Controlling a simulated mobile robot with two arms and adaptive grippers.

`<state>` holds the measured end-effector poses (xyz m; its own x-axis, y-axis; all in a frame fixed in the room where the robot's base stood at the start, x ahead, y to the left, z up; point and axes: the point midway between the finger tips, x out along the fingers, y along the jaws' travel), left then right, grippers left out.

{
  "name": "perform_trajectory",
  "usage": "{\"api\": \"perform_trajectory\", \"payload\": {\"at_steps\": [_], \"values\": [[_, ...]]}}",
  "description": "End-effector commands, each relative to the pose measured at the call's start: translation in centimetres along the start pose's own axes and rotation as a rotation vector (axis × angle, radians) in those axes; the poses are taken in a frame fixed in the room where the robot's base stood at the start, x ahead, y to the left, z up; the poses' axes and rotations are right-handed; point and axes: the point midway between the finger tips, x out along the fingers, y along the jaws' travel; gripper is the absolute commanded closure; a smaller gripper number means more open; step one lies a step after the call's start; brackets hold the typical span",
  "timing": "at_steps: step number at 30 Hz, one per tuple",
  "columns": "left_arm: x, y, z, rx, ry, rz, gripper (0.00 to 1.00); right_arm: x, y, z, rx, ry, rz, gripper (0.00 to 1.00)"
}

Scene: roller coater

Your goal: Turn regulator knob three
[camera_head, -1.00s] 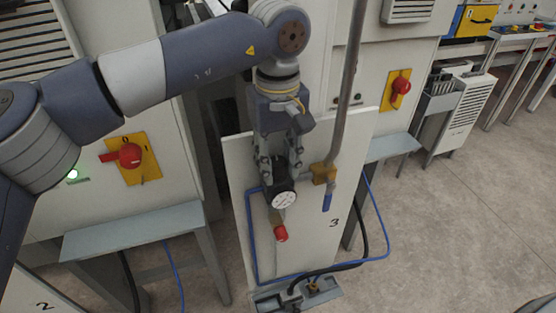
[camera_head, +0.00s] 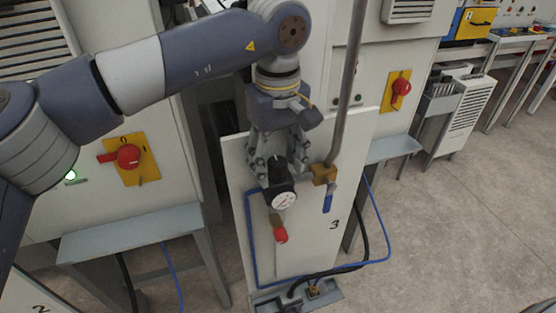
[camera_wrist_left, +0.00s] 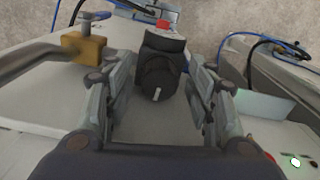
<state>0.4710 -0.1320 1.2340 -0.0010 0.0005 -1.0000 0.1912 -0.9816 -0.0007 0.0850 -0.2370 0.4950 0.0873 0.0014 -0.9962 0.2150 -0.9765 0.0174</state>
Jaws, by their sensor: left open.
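The white panel marked 3 (camera_head: 318,244) stands upright in the middle of the head view. Its black regulator knob (camera_wrist_left: 157,82) has a light pointer mark and shows end-on in the left wrist view. Below the knob in the head view is the regulator's round white gauge (camera_head: 284,201). My left gripper (camera_head: 278,171) is open, with its fingers on either side of the knob. In the left wrist view the left gripper (camera_wrist_left: 160,108) shows a gap between each finger and the knob. My right gripper is not in view.
A brass valve (camera_head: 324,174) with a blue lever and a grey pipe (camera_head: 349,85) stands close right of my left gripper. A red knob (camera_head: 281,236) hangs below the gauge. Blue hose (camera_head: 249,240) runs around the panel. Red switches on yellow plates (camera_head: 129,156) flank it.

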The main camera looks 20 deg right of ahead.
Motion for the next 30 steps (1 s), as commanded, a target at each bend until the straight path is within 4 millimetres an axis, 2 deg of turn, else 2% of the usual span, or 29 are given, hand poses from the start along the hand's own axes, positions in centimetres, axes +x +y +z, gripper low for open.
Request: {"api": "perform_trajectory", "payload": {"at_steps": [5, 12, 18, 24, 30], "values": [[-2.3, 0.1, 0.0, 0.0, 0.004, 0.003, 0.49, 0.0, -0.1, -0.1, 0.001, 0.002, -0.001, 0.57], [-7.5, 0.1, 0.0, -0.001, 0.004, 0.003, 0.49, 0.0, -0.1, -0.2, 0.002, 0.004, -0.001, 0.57], [-10.7, 0.1, 0.0, 0.0, 0.002, 0.002, 0.49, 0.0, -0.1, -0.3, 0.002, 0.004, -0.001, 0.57], [-11.8, 0.0, 0.1, 0.001, 0.0, 0.0, 0.49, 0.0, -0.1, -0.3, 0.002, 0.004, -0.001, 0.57], [-11.9, 0.0, 0.1, 0.001, 0.0, 0.0, 0.49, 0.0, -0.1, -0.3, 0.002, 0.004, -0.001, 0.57]]}}
